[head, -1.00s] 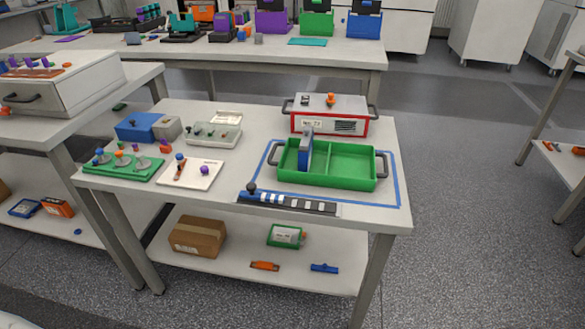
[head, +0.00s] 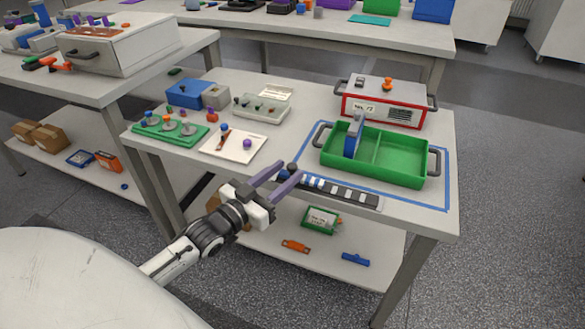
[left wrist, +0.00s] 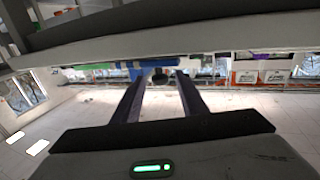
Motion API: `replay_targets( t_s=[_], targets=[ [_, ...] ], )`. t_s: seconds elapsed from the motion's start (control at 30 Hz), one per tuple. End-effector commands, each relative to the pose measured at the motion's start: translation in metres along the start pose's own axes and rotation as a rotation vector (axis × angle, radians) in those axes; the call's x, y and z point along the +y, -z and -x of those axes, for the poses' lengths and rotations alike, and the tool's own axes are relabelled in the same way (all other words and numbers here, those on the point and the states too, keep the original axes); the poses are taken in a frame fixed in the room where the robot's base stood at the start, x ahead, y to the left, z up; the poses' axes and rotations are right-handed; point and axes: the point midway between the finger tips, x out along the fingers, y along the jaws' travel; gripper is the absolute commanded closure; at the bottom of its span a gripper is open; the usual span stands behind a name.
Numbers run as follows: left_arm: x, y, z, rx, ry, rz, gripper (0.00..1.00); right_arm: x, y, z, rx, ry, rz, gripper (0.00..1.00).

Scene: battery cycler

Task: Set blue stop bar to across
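A narrow blue bar, which I take to be the blue stop bar (head: 307,180), lies along the table's front edge with a dark strip with white marks (head: 345,192). A dark round knob (head: 292,167) stands at its left end. My left gripper (head: 290,169) is open, its two purple-grey fingers reaching from the front around or just before this knob. In the left wrist view, a dark round shape (left wrist: 160,76) shows between the fingertips, close to a blue edge (left wrist: 140,64). I cannot tell whether the fingers touch the knob. My right gripper is not in view.
A green tray (head: 405,173) with an upright blue-grey piece (head: 352,137) stands just behind the strip. A red-framed box (head: 385,103) is behind it. A white plate with knobs (head: 232,146) and a green board (head: 165,138) lie to the left. A shelf is below.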

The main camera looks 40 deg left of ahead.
Motion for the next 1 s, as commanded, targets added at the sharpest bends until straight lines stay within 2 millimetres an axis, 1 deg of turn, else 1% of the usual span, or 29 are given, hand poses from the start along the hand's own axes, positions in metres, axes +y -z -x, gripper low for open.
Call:
replay_targets(
  t_s=[0.03, 0.2, 0.33, 0.57, 0.6, 0.67, 0.8, 0.83, 1.0],
  targets=[
    [0.0, 0.0, -0.009, 0.002, 0.0, -0.001, 0.61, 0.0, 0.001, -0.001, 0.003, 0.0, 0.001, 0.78],
    [0.0, -0.001, -0.028, 0.0, -0.001, -0.001, 0.61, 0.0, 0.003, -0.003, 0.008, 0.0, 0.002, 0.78],
    [0.0, -0.001, -0.033, -0.002, 0.0, -0.001, 0.61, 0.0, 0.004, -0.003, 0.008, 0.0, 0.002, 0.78],
    [0.001, -0.001, -0.034, -0.002, -0.001, 0.0, 0.61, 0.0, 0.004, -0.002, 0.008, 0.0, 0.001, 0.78],
    [0.001, -0.001, -0.034, -0.002, -0.001, 0.0, 0.65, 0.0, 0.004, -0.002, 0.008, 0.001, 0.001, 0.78],
    [0.001, -0.001, -0.034, -0.002, -0.001, 0.0, 0.75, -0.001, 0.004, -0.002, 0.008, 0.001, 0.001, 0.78],
    [0.001, -0.001, -0.034, -0.002, -0.001, 0.0, 0.98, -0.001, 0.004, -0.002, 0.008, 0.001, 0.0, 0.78],
    [0.001, -0.001, -0.034, -0.002, -0.001, 0.0, 1.0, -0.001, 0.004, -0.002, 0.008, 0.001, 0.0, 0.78],
    [0.001, 0.0, -0.033, -0.002, 0.0, 0.0, 1.0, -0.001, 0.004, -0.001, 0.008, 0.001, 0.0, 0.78]
  ],
)
